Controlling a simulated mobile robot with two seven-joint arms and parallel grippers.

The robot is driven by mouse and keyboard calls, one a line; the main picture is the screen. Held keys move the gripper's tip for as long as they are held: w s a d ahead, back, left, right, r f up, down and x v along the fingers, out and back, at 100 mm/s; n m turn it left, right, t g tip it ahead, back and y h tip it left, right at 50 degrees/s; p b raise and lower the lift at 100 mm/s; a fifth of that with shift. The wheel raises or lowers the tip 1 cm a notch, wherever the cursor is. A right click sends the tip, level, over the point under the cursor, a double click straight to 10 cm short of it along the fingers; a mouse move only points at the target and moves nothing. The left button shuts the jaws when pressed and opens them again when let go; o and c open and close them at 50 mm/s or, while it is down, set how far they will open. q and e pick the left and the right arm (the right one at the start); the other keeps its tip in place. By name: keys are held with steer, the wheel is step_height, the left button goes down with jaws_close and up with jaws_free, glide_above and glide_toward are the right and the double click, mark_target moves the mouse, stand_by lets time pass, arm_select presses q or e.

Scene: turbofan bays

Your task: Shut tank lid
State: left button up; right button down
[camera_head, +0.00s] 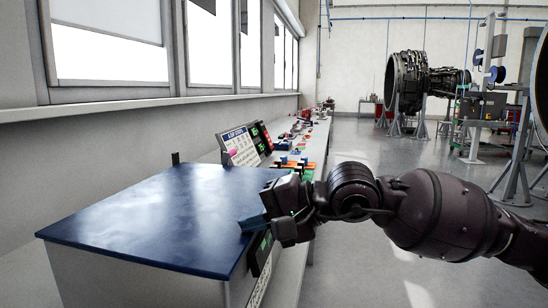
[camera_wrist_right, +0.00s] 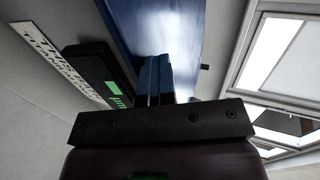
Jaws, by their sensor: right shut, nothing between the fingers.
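The tank (camera_head: 130,280) is a pale grey box at the lower left of the head view. Its dark blue lid (camera_head: 150,215) lies flat across the top, with no clear gap seen along the front edge. The lid also shows in the wrist view (camera_wrist_right: 186,32). My right gripper (camera_head: 252,223) is at the lid's right edge, its blue fingers shut together and empty. In the wrist view the fingers (camera_wrist_right: 155,80) are close against the lid; whether they touch it I cannot tell. My left gripper is not in view.
A dark panel with a green display (camera_wrist_right: 100,70) is on the tank's side, below the gripper. A long bench (camera_head: 300,150) with small items runs along the window wall. A turbofan engine (camera_head: 408,82) stands farther back. The floor (camera_head: 370,150) between is open.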

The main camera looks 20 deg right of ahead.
steer(key=r, duration=0.1)
steer(key=r+p, duration=0.1)
steer(key=r, duration=0.2)
steer(key=shift+s+d+r+p, duration=0.1)
steer(key=shift+s+d+p, duration=0.1)
steer(key=shift+d+p, duration=0.15)
steer(key=p+v, duration=0.1)
steer(key=v, duration=0.8)
steer(key=shift+s+f, duration=0.15)
steer(key=shift+f, duration=0.2)
steer(key=shift+d, duration=0.15)
